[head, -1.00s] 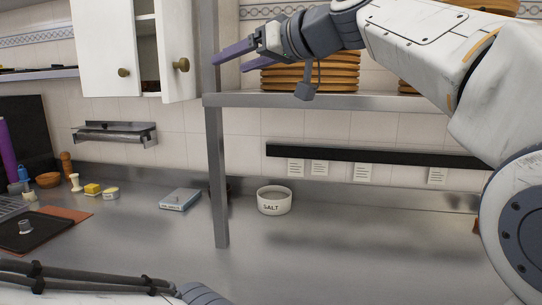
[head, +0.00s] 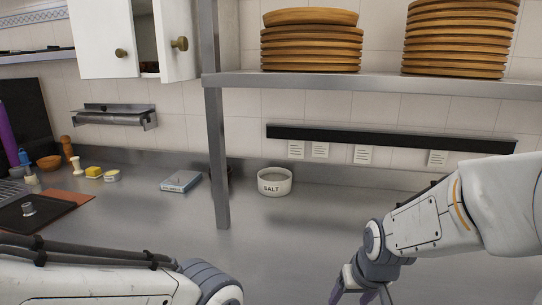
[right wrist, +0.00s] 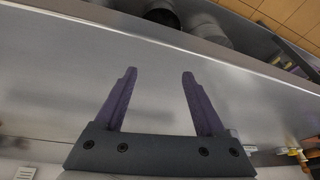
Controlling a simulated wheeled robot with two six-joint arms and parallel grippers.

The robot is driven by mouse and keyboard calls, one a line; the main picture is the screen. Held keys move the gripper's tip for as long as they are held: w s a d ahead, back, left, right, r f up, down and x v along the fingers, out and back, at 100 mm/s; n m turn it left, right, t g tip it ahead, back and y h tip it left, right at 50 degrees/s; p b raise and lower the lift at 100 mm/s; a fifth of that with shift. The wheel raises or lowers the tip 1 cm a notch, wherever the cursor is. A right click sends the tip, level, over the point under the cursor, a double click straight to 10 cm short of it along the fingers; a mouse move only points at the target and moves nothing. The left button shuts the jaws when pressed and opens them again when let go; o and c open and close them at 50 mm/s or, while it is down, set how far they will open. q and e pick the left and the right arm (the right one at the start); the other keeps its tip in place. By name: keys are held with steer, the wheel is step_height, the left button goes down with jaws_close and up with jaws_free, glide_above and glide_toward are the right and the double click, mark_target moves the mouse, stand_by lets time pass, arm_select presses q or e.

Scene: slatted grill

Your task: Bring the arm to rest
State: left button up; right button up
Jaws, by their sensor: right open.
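My right arm (head: 425,222) reaches in from the right, low over the steel counter. Its gripper (head: 352,296) points down at the bottom edge of the head view, partly cut off. In the right wrist view the two purple fingers of the right gripper (right wrist: 158,98) stand wide apart with nothing between them. My left arm (head: 100,282) lies across the bottom left of the head view; its gripper is out of view.
A white salt bowl (head: 275,182) and a blue-grey box (head: 181,181) stand on the counter (head: 290,240) near a metal post (head: 217,150). Stacks of wooden plates (head: 310,42) sit on the shelf (head: 350,82) above. A cabinet door (head: 178,48) is ajar. The counter's middle is clear.

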steer(key=s+d+f+g, duration=0.1)
steer(key=s+f, duration=0.3)
steer(key=s, duration=0.2)
steer(key=s+a+r+n+g+p, duration=0.1)
steer(key=s+a+r+n+g, duration=0.1)
steer(key=s+a+r+n, duration=0.5)
steer(key=s+a, duration=0.5)
steer(key=s, duration=0.1)
steer(key=shift+s+a+r+g+p, duration=0.25)
steer(key=shift+a+r+g+p, duration=0.1)
steer(key=shift+a+g+p, duration=0.05)
